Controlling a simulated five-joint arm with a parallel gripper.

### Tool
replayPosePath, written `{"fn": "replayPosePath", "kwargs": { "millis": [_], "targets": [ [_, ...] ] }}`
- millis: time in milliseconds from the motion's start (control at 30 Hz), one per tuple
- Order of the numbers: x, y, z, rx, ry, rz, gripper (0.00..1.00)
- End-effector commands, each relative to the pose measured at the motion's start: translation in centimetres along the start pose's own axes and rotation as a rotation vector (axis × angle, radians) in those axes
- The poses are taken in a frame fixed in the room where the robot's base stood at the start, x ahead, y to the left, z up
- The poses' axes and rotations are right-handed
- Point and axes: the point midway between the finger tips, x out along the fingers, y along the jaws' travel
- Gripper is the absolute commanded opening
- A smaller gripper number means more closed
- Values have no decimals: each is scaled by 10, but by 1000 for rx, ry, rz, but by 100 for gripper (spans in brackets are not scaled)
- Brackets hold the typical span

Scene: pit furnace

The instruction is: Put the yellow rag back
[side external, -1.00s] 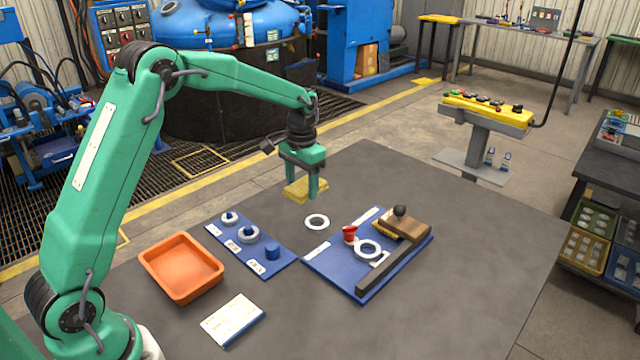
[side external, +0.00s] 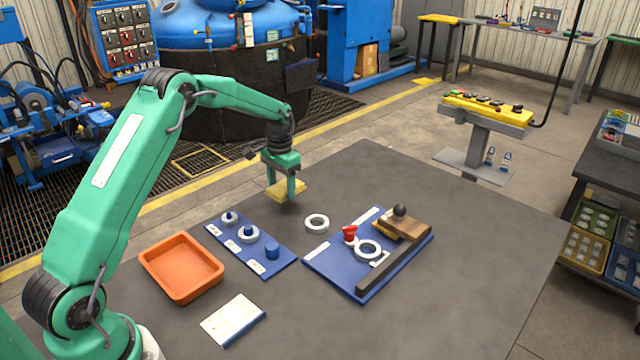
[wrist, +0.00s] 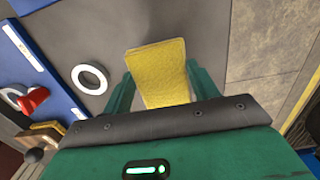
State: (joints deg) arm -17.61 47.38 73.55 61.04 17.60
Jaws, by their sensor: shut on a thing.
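The yellow rag (side external: 286,190) is a folded pad between the fingers of my gripper (side external: 284,192). My gripper is shut on it and holds it over the back left part of the grey table, left of and behind the loose white ring. In the wrist view the yellow rag (wrist: 160,70) sits between the two green fingers of my gripper (wrist: 150,85).
The grey table (side external: 480,230) holds a loose white ring (side external: 317,223), a blue board with pegs and rings (side external: 222,242), and a blue fixture board (side external: 318,262) with a red knob and wooden block. An orange tray (side external: 170,250) and a white card (side external: 232,320) lie in front. The right side is bare.

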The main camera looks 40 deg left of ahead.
Motion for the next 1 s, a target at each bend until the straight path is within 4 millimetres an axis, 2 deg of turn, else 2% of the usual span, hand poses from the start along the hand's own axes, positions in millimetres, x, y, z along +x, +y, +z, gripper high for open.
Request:
{"fn": "replayPosePath", "kwargs": {
  "millis": [167,500,967,1000],
  "targets": [
    [4,0,0,0,-1,0,41],
    [38,0,-1,0,-1,0,41],
    [42,0,-1,0,-1,0,41],
    [43,0,-1,0,-1,0,61]
  ]
}}
